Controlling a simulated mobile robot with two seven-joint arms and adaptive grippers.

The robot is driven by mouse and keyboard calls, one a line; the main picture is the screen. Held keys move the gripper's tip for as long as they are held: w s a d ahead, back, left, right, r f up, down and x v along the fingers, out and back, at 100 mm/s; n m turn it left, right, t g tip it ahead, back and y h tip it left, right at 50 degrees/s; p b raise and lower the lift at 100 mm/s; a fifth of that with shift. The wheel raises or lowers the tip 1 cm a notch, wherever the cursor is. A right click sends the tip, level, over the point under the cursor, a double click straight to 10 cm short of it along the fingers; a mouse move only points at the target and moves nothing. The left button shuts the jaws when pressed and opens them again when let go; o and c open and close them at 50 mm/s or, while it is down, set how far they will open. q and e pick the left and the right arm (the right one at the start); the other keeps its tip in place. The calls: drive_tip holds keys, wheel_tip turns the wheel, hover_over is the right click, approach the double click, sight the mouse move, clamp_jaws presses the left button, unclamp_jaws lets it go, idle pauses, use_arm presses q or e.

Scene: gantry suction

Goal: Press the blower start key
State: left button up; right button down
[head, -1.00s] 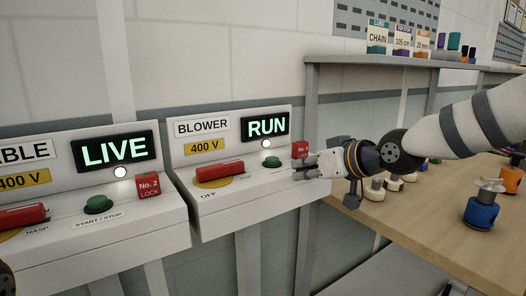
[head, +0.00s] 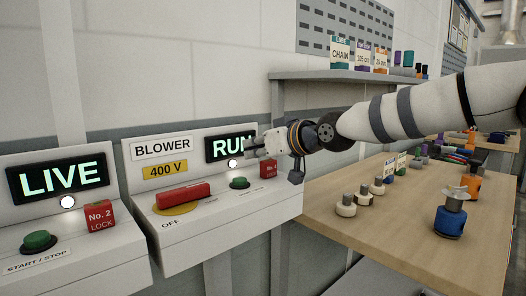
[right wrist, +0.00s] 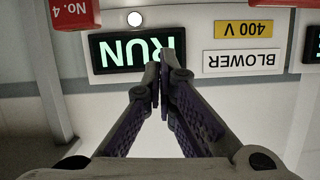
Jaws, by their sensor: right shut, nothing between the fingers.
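The blower panel (head: 215,215) is a white sloped box with a lit green RUN display (head: 222,149) that also shows upside down in the right wrist view (right wrist: 112,52). On its ledge is a small green button (head: 239,183) on a dark base, right of a red handle (head: 183,195) marked OFF at one side. My right gripper (head: 252,151) is shut and empty. It is above and right of the green button, in front of the display's right end. In the right wrist view its closed fingertips (right wrist: 160,78) overlap the display. The green button is not visible there. My left gripper is out of view.
A red lock block (head: 268,169) is right of the green button, close below my gripper. A LIVE panel (head: 75,240) with its own green button (head: 38,241) and red No. 2 lock (head: 100,216) stands left. A wooden bench (head: 385,235) with several knobs lies right.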

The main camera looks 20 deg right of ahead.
sight(240, 181)
drive_tip(key=shift+w+a+f, duration=0.2)
drive_tip(key=shift+w+f, duration=0.2)
drive_tip(key=shift+w, duration=0.15)
drive_tip(key=shift+w+a+f, duration=0.2)
drive_tip(key=shift+w+f, duration=0.2)
drive_tip(key=shift+w, duration=0.1)
drive_tip(key=shift+w+a+f, duration=0.15)
drive_tip(key=shift+w+f, duration=0.1)
drive_tip(key=shift+s+f, duration=0.2)
drive_tip(key=shift+f, duration=0.6)
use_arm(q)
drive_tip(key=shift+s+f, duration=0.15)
use_arm(e)
drive_tip(key=shift+f, duration=0.5)
